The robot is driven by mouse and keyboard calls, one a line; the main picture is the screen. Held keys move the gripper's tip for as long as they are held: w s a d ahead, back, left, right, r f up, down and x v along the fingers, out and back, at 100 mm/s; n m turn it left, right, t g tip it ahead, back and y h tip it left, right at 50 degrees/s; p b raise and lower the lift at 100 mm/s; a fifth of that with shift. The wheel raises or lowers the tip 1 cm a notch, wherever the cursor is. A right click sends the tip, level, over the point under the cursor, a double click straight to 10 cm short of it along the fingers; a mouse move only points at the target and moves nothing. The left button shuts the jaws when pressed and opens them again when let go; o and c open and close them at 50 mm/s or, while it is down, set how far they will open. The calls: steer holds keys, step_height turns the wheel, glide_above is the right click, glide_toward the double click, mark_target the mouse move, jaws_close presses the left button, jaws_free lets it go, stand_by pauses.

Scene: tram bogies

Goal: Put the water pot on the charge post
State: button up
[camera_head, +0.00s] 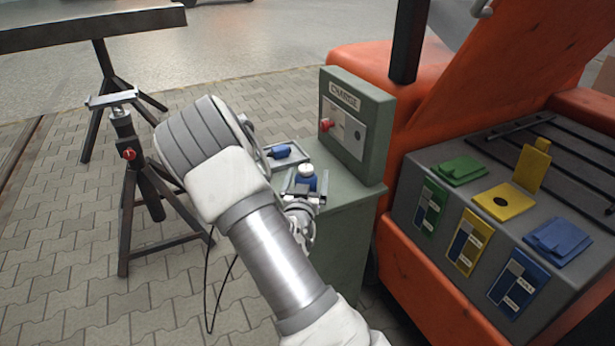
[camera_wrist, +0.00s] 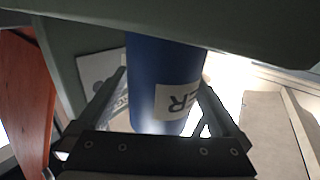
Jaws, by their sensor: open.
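The water pot (camera_head: 307,180) is a blue cylinder with a white lid. It stands upright on the flat green top of the charge post (camera_head: 352,225), in front of the raised box marked CHARGE. In the wrist view the pot (camera_wrist: 165,75) fills the middle, with a white label ending in "ER". My gripper (camera_head: 305,190) is open, with one finger on each side of the pot. In the wrist view small gaps seem to show beside it, but I cannot tell whether either finger touches. The pot's base is hidden in the head view.
A grey tray (camera_head: 287,154) with a blue item lies left of the pot on the post top. The red knob (camera_head: 326,125) is on the CHARGE box. An orange vehicle (camera_head: 420,230) with green, yellow and blue plates stands close on the right. A dark trestle stand (camera_head: 130,180) is at left.

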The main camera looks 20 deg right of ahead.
steer(key=v, duration=1.1)
steer(key=s+a+r+n+g+y, duration=0.1)
steer(key=s+a+r+g+y, duration=0.4)
steer(key=a+r+y, duration=0.5)
steer(key=s+r+n+g, duration=0.2)
steer(key=s+r, duration=0.1)
steer(key=s, duration=0.6)
steer(key=s+r+n+g, duration=0.2)
steer(key=s+r+n, duration=0.1)
steer(key=s, duration=0.6)
steer(key=shift+s+d+r+g+p, duration=0.25)
steer(key=shift+r+g+p, duration=0.1)
steer(key=shift+r, duration=0.3)
